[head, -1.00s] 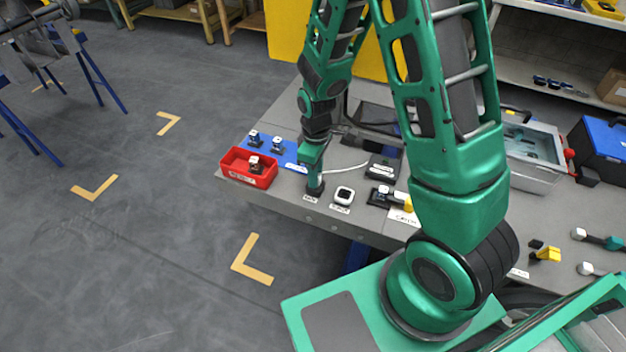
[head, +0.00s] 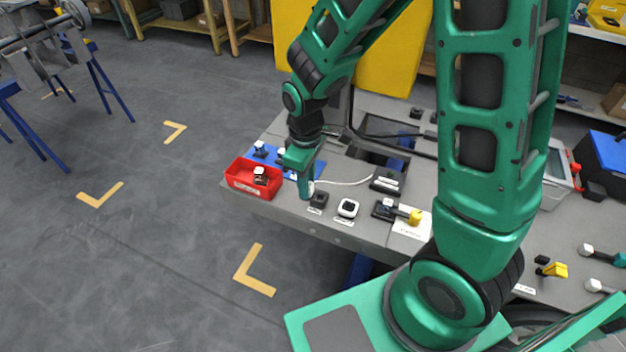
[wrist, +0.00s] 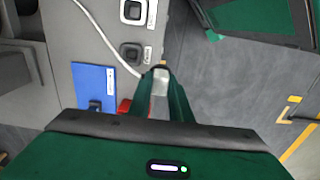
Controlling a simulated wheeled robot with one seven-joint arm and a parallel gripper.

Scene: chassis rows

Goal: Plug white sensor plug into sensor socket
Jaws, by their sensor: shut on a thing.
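My gripper (head: 306,192) is shut on a white plug (wrist: 160,80) with a white cable (wrist: 100,32). In the wrist view the plug sits between the green fingertips. In the head view it is low near the table's front edge, mostly hidden by the fingers. A black square socket (head: 319,200) lies just right of the gripper, apart from the plug; it also shows in the wrist view (wrist: 131,53). A white-framed socket (head: 348,208) lies further right and shows at the top of the wrist view (wrist: 133,11). Their labels are too small to read surely.
A red bin (head: 240,180) holding a dark and white part stands left of the gripper. A blue mat (head: 262,152) with small plugs lies behind it. A black block with a yellow-ended connector (head: 415,216) is to the right. Open floor lies before the table.

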